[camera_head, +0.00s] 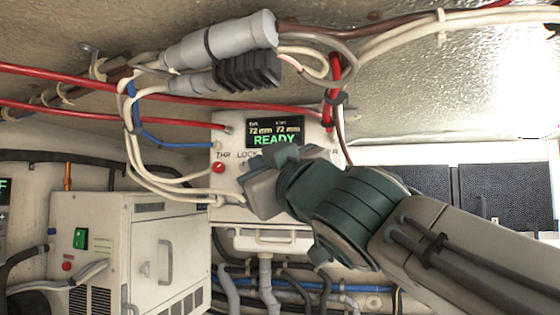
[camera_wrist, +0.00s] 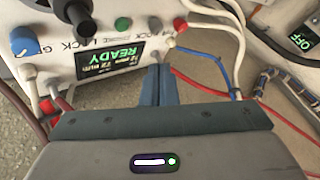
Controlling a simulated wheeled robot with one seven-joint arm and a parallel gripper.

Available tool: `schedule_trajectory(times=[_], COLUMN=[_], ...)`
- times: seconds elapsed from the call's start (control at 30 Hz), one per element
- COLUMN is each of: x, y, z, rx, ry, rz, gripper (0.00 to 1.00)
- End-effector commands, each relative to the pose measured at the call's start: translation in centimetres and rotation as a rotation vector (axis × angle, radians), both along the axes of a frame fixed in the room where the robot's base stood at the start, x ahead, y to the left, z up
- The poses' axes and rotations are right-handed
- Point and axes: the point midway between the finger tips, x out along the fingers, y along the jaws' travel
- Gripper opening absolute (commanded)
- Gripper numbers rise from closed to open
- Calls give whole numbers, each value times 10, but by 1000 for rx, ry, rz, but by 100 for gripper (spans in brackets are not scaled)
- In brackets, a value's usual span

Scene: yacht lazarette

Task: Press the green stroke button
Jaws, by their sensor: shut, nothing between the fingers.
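The white control box (camera_head: 225,130) has a dark display (camera_head: 275,133) reading "READY" in green. In the wrist view, where the panel appears upside down, a round green button (camera_wrist: 123,24) sits on its face, between a black knob (camera_wrist: 76,10) and a small pale knob (camera_wrist: 155,23). My gripper (camera_wrist: 160,70) is shut and empty. Its fingertips show beside the display's edge, below and right of the green button in that view; I cannot tell whether they touch the panel. In the head view my gripper (camera_head: 258,192) covers the lower panel and hides the green button.
A red button (camera_wrist: 180,24) and a blue knob (camera_wrist: 25,42) share the panel. Cables and a grey connector (camera_head: 225,40) hang above the box; wires run down its left side. A white cabinet (camera_head: 110,215) with a green switch (camera_head: 80,238) stands at left.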

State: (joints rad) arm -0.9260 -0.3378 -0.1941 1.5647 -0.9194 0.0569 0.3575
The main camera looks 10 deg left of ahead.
Motion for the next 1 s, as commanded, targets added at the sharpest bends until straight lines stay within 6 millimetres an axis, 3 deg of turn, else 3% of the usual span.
schedule_trajectory(times=[0.2,0.4,1.0], x=[31,46,50], y=[-2,-3,-4], z=[3,2,0], rx=[-1,0,0], ry=[2,1,0], rz=[-1,0,0], gripper=[0,0,0])
